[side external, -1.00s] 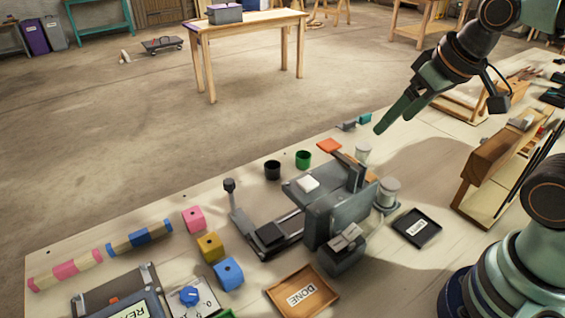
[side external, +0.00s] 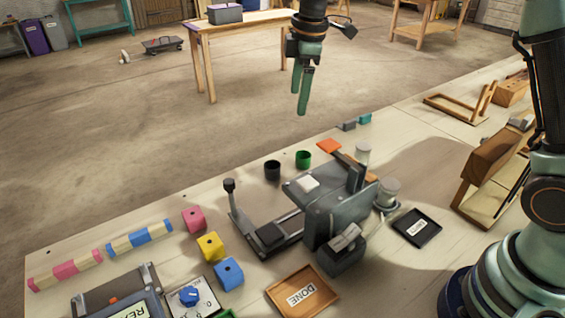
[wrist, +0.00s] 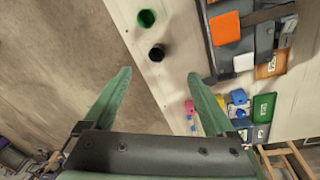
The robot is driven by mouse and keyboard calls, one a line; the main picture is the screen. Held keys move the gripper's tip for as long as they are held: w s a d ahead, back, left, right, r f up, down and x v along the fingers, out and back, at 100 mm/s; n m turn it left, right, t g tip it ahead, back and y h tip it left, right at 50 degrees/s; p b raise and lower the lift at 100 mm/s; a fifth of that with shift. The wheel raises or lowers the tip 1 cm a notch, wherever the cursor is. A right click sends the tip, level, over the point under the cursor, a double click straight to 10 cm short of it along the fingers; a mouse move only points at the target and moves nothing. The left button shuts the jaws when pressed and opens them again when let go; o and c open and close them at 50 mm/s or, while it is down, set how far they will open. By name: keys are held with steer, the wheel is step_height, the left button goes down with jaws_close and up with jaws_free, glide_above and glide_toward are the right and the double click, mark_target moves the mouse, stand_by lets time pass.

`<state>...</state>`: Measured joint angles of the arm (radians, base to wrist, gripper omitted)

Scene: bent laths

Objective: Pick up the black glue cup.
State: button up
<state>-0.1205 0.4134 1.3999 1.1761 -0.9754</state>
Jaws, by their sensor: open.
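The black glue cup (side external: 272,170) stands upright on the workbench near its far edge, just left of a green cup (side external: 303,159). In the wrist view the black cup (wrist: 157,52) lies ahead of the fingers, with the green cup (wrist: 147,18) beyond it. My gripper (side external: 302,112) is open and empty, pointing down, high above the far bench edge. In the wrist view its two green fingers (wrist: 160,75) are spread wide, and the black cup shows between their lines, apart from both.
A grey clamp-like fixture (side external: 335,215) stands close to the right of the cups. Pink (side external: 193,219), yellow (side external: 210,247) and blue (side external: 228,273) blocks sit to the front left. An orange piece (side external: 329,146) lies right of the green cup. Bench left of the black cup is clear.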

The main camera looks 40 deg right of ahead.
mark_target(272, 166)
steer(key=w+a+f+n, duration=0.1)
steer(key=w+f+n, duration=0.1)
steer(key=f, duration=0.5)
steer(key=w+a+f+n+g, duration=0.1)
steer(key=f, duration=0.7)
steer(key=w+a+f+n, duration=0.1)
steer(key=w+f+n, duration=0.1)
steer(key=f, duration=0.5)
steer(key=shift+w+a+f+n+g, duration=0.25)
steer(key=shift+w+n+g, duration=0.05)
steer(key=shift+w+g, duration=0.1)
steer(key=c, duration=1.4)
